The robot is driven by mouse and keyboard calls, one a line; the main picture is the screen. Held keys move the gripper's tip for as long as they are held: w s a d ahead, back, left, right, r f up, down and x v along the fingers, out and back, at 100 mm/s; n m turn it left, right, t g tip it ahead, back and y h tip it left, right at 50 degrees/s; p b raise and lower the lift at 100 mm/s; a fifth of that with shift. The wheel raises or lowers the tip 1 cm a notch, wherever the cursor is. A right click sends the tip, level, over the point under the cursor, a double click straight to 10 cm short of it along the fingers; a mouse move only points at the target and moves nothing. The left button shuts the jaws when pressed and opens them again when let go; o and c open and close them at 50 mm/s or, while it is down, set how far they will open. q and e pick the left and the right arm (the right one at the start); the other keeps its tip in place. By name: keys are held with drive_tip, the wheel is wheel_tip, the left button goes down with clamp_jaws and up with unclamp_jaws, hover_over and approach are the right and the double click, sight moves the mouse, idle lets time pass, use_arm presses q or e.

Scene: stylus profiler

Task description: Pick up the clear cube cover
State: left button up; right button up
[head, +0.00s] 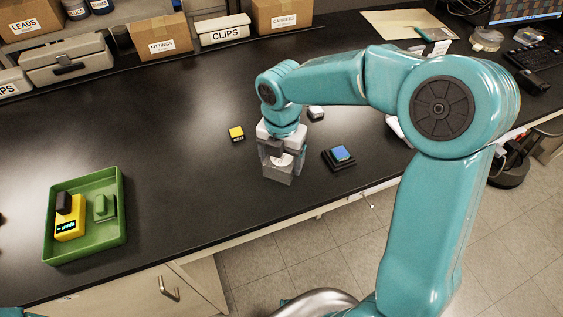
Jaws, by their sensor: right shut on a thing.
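My right gripper (281,152) points down over the front middle of the black bench and is shut on a pale grey, boxy thing. This looks like the clear cube cover (278,175), partly hidden by the fingers. A whitish rounded shape shows at its middle. I cannot tell whether the cover touches the bench. My left gripper is not in view.
A small yellow-topped block (236,133) lies left of the gripper. A blue-topped block on a black base (339,157) stands to the right, and a small white-topped block (316,113) behind. A green tray (122,215) holds yellow and green items. Boxes line the back.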

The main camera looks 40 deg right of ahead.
wheel_tip(320, 180, up, 18)
drive_tip(key=p, duration=0.1)
